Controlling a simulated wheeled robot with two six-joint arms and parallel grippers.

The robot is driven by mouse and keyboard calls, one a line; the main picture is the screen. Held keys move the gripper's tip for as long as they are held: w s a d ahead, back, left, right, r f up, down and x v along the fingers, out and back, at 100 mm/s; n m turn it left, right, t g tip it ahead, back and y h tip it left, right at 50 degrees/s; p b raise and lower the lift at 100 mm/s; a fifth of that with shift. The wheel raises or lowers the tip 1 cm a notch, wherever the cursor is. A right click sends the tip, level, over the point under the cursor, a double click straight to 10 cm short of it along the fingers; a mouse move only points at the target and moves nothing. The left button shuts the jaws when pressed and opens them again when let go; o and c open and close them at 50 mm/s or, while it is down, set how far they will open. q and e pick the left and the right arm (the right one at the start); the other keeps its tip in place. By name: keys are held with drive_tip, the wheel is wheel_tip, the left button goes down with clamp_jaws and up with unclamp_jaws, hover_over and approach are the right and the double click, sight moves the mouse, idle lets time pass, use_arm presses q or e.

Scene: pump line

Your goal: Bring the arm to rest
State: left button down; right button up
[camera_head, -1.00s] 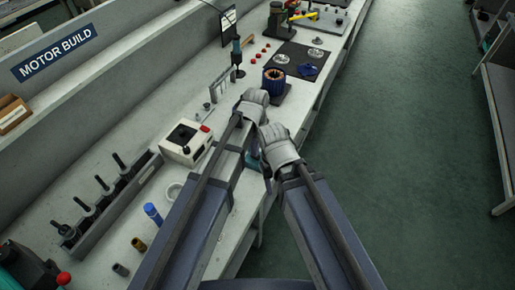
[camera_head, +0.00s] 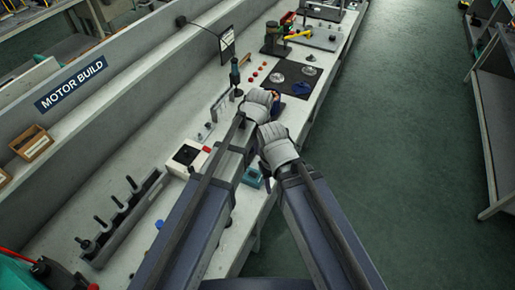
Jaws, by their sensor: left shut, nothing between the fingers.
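My left arm comes in from the lower left, and its pale grey wrist and gripper (camera_head: 258,104) are above the front part of the bench. The left gripper is shut and empty; its fingertips are mostly hidden behind the wrist. My right arm comes from the lower middle, and its wrist (camera_head: 277,146) is just right of and nearer than the left one. The right jaws are hidden, so I cannot tell their state. Both arms are stretched forward, close together. A copper and blue motor part (camera_head: 276,95) shows partly behind the left wrist.
The grey bench (camera_head: 228,247) runs from lower left to upper right. It carries a white box (camera_head: 188,158), a rack of dark pegs (camera_head: 125,217), a black mat (camera_head: 292,77) and a teal item (camera_head: 252,178) by the arms. Green floor (camera_head: 400,150) is clear to the right.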

use_arm(q)
drive_tip(key=s+a+r+n+y+p, duration=0.1)
drive_tip(key=s+a+r+p, duration=0.15)
drive_tip(key=s, duration=0.45)
drive_tip(key=s+a+r+n+p, duration=0.1)
drive_tip(key=s+a, duration=0.3)
drive_tip(key=s, duration=0.4)
drive_tip(key=shift+m+g, duration=0.3)
drive_tip(key=f+b, duration=0.3)
drive_tip(key=w+f+b, duration=0.1)
drive_tip(key=f+b, duration=0.1)
drive_tip(key=shift+a+f+b, duration=0.1)
drive_tip(key=shift+f+b, duration=0.2)
drive_tip(key=shift+b, duration=0.05)
